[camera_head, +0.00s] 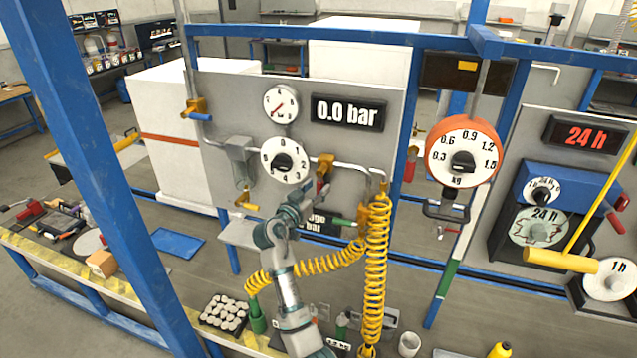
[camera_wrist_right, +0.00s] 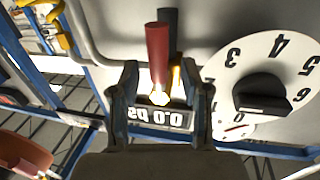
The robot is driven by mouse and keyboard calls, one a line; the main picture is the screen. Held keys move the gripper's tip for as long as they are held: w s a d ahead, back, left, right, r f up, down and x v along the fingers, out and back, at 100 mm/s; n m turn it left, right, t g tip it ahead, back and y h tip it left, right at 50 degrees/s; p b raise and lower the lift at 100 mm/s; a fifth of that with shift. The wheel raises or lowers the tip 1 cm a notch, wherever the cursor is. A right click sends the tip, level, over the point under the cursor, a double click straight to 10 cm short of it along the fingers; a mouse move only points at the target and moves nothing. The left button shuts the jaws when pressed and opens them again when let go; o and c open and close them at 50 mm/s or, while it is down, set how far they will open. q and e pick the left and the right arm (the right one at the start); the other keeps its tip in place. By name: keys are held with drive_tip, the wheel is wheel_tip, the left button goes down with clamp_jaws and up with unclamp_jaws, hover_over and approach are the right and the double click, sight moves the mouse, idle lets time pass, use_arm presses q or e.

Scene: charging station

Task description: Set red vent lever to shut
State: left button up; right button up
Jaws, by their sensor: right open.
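In the wrist view, which is upside down, the red lever (camera_wrist_right: 157,52) lies in the gap between my two fingertips. My right gripper (camera_head: 306,193) is open and close to the lever; it also shows in the wrist view (camera_wrist_right: 162,88). I cannot tell whether a finger touches the lever. My left gripper is not in view.
A white dial with a black knob (camera_head: 284,161) is close left of the lever. A display (camera_head: 347,112) reads 0.0 bar. Coiled yellow hose (camera_head: 376,265) hangs right of my arm. A yellow-handled valve (camera_head: 247,203) and blue frame post (camera_head: 100,150) stand left.

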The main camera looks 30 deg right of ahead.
sight(319, 188)
drive_tip(key=x, duration=0.3)
drive_tip(key=shift+s+d+f, duration=0.1)
drive_tip(key=shift+s, duration=0.05)
drive_tip(key=shift+a, duration=0.4)
drive_tip(key=shift+s+a+r, duration=0.1)
drive_tip(key=shift+a+r, duration=0.15)
clamp_jaws()
drive_tip(key=shift+d, duration=0.25)
drive_tip(key=shift+s+d, duration=0.1)
